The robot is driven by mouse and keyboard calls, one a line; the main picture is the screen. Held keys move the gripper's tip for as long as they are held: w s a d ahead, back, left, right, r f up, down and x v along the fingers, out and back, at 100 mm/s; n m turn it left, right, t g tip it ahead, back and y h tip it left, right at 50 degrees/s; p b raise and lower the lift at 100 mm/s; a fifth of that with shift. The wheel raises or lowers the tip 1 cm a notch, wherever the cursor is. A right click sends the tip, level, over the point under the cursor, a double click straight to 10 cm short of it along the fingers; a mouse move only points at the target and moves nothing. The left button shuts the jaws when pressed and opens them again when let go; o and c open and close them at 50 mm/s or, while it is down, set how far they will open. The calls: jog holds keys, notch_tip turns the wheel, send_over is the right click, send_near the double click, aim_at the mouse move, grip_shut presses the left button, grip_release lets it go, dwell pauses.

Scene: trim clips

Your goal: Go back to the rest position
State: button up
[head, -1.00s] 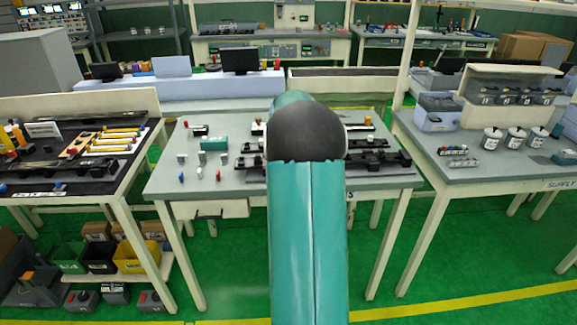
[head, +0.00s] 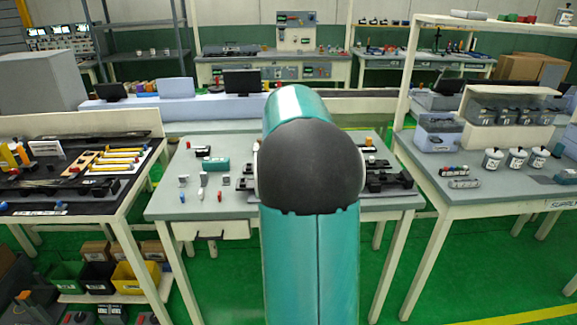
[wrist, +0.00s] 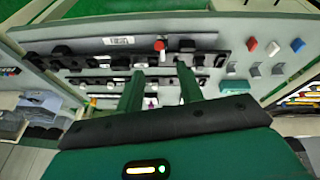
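My arm stands in the middle of the head view and hides the centre of the middle table (head: 232,207); my gripper is hidden there. In the wrist view my gripper (wrist: 160,70) shows two green fingers, spread apart with no object held between them. Beyond the fingers lie black rails (wrist: 75,62) with dark clips on the grey table. A red-capped piece (wrist: 160,45) stands by the rails.
A left table (head: 90,208) holds yellow-handled tools on a dark mat. A right table (head: 470,188) carries several white pots (head: 515,158) and a blue-grey bin (head: 438,136). Coloured bins (head: 135,275) sit low at left. Green floor shows between the tables.

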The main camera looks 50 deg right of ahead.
dwell(0.5)
jog(key=a+r+n+t+y, duration=0.1)
jog(key=a+r+n, duration=0.15)
jog(key=a, duration=1.05)
jog(key=a+r+n+t, duration=0.1)
jog(key=a+r, duration=0.2)
jog(key=a, duration=1.1)
jog(key=s+a+f+n+y, duration=0.1)
jog(key=s+a+f+n, duration=0.1)
jog(key=s+a, duration=0.4)
jog(key=s+a+f+n+t+y, duration=0.1)
jog(key=s+a+f+n, duration=0.1)
jog(key=s+a, duration=0.5)
jog(key=a+f, duration=0.1)
jog(key=a, duration=0.5)
jog(key=shift+t, duration=0.3)
